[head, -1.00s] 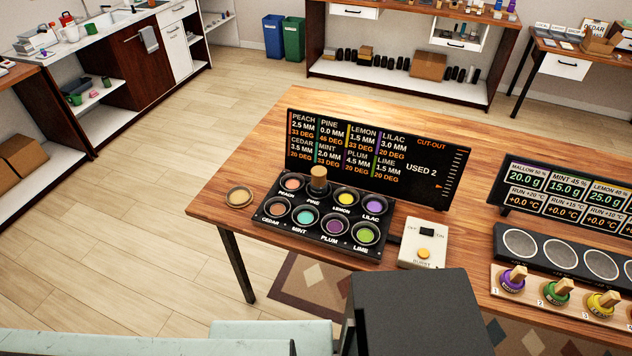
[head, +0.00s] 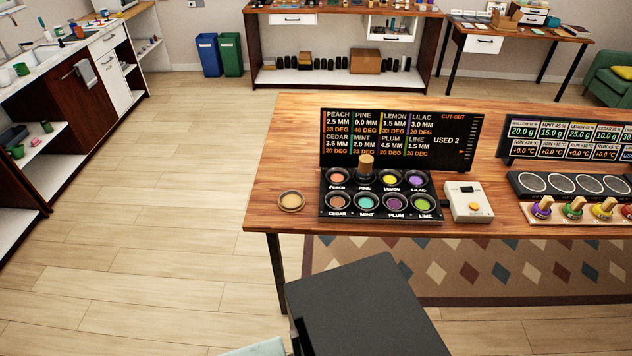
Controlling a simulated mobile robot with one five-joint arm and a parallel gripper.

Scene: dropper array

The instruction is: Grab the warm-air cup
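A tan cylindrical piece (head: 366,163) with a dark lower part stands upright over the PINE well, in the back row of the black dropper tray (head: 330,213). No cup is labelled warm-air, and I cannot tell whether this piece is it. The other wells hold coloured contents, such as orange, yellow, purple, teal and green. The display board (head: 458,166) behind the tray reads PINE 0.0 MM, 46 DEG, and "USED 2". A shallow round dish (head: 291,201) with tan contents sits left of the tray. My gripper is not in view.
A white switch box (head: 468,202) stands right of the tray. Further right are a second display, a black rack (head: 520,185) of round pads and several coloured stoppers. The wooden table's (head: 270,211) left end borders open floor (head: 190,240).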

